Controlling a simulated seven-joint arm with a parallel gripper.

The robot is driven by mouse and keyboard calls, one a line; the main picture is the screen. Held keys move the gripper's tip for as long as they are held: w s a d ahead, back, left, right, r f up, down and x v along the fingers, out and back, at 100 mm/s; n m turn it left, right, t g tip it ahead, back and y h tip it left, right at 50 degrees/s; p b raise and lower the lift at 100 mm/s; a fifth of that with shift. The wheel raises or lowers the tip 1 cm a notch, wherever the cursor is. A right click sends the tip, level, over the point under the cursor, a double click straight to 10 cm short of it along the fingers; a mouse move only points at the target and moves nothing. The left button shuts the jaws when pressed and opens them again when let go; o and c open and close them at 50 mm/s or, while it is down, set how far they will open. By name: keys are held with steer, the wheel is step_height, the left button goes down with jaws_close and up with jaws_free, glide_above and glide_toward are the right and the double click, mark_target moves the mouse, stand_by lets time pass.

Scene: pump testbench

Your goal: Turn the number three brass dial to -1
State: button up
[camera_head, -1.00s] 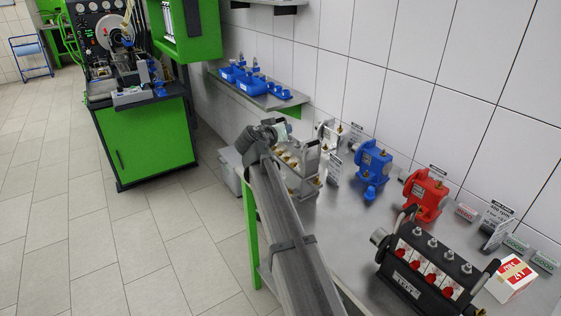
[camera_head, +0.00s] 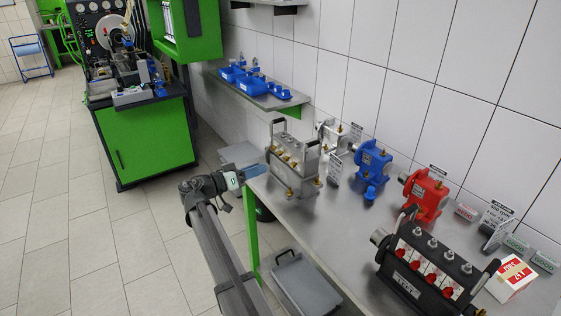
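A grey metal pump block (camera_head: 296,160) with two upright dark handles stands at the far left end of the steel bench. I see no clear contact with a dial. The fingers overlap in this view, so their opening is unclear.
The steel bench (camera_head: 325,231) also carries a blue pump (camera_head: 371,163), a red pump (camera_head: 425,194) and a black block with red parts (camera_head: 428,270). A wall shelf with blue bins (camera_head: 251,85) hangs behind. The floor left of my arm is clear.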

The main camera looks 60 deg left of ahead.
mark_target(284, 159)
steer(key=w, duration=0.9)
steer(key=shift+w, duration=0.25)
steer(key=shift+c, duration=0.5)
jaws_close()
